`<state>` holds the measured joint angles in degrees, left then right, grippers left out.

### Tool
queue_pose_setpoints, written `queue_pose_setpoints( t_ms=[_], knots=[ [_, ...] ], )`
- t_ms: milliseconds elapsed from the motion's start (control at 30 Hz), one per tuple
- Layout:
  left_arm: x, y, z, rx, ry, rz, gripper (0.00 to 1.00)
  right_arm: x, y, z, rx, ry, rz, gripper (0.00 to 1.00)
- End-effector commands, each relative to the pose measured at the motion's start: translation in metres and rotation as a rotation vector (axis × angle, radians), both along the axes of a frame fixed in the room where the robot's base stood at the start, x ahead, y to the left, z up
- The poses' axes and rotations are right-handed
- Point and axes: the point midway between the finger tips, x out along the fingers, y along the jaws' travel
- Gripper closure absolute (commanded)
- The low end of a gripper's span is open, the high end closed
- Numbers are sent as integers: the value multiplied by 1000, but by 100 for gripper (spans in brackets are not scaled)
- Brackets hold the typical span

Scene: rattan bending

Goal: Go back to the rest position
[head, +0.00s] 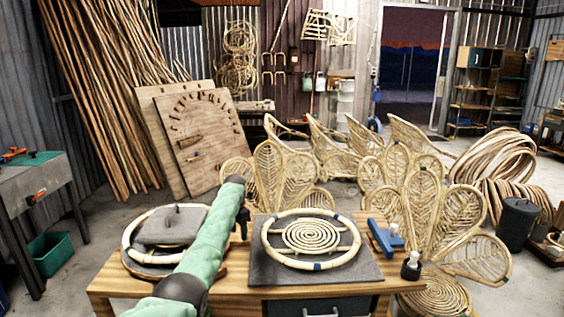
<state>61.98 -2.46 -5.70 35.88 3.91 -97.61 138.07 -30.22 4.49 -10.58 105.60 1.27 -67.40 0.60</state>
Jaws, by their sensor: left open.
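My left arm reaches in from the lower left over the wooden workbench (240,287). My left gripper (243,232) hangs dark and small at its far end, pointing down, between two rattan rings. It looks open with nothing in it. The right ring (313,213) lies with a rattan spiral (312,237) inside it on a grey board (366,272). The left ring (128,240) surrounds a grey weight (172,226); my arm hides part of it. My right gripper is not in view.
A blue clamp-like tool (384,238) and a small dark bottle with a white cap (411,266) sit at the bench's right end. Leaf-backed rattan chairs (425,200) stand close behind and right. A grey side table (35,195) and green bin (50,252) are left.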

Motion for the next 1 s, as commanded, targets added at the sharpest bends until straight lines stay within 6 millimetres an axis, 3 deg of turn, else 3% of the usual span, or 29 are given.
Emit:
queue_pose_setpoints(
  t_ms=[367,600,767,867,1000],
  knots=[
    [5,0,-1,3,-28,-278,44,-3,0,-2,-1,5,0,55],
    [18,-1,5,27,-94,-625,44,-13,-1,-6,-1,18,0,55],
    [35,-5,36,88,-197,-922,44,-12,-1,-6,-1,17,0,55],
    [47,-7,65,153,-272,-1106,44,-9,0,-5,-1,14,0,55],
    [62,-11,118,285,-381,-1355,44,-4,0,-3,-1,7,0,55]
  ],
)
